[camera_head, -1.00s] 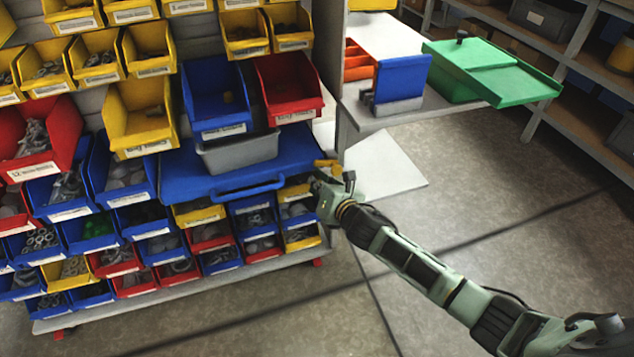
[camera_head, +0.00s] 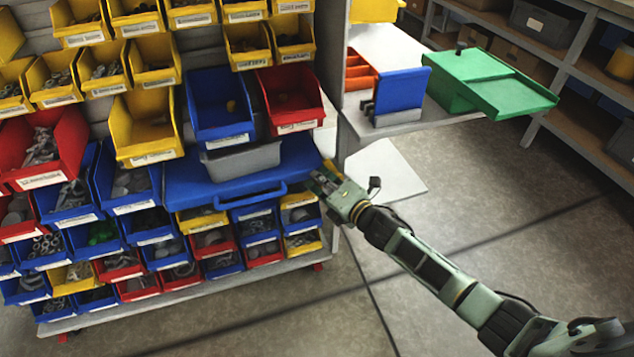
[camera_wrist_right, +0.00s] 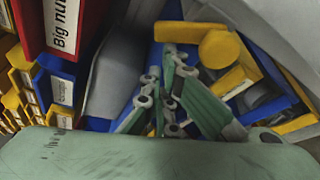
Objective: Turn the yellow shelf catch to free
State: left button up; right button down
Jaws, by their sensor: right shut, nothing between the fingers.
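The yellow catch (camera_head: 330,166) is at the right front corner of the blue shelf (camera_head: 190,190), mostly hidden by my right gripper in the head view. In the wrist view the catch shows as a flat yellow arm (camera_wrist_right: 190,32) with a round hub (camera_wrist_right: 219,48) to its right. My right gripper (camera_head: 317,178) is shut and empty. In the wrist view its fingertips (camera_wrist_right: 172,54) are just below the catch's arm; I cannot tell whether they touch it. My left gripper is not in view.
A grey tray (camera_head: 243,160) sits on the blue shelf. Coloured bins crowd the rack around it, including a red bin (camera_head: 290,100) above. To the right, a side shelf holds a blue holder (camera_head: 400,88) and a green box (camera_head: 490,80). The floor at right is clear.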

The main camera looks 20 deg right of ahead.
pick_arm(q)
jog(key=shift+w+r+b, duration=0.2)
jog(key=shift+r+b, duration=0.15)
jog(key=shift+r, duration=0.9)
pick_arm(e)
jog(key=m, duration=0.1)
jog(key=d+r+m+t, duration=0.1)
jog(key=r+m+y, duration=0.1)
jog(key=m, duration=0.1)
jog(key=shift+d, duration=0.3)
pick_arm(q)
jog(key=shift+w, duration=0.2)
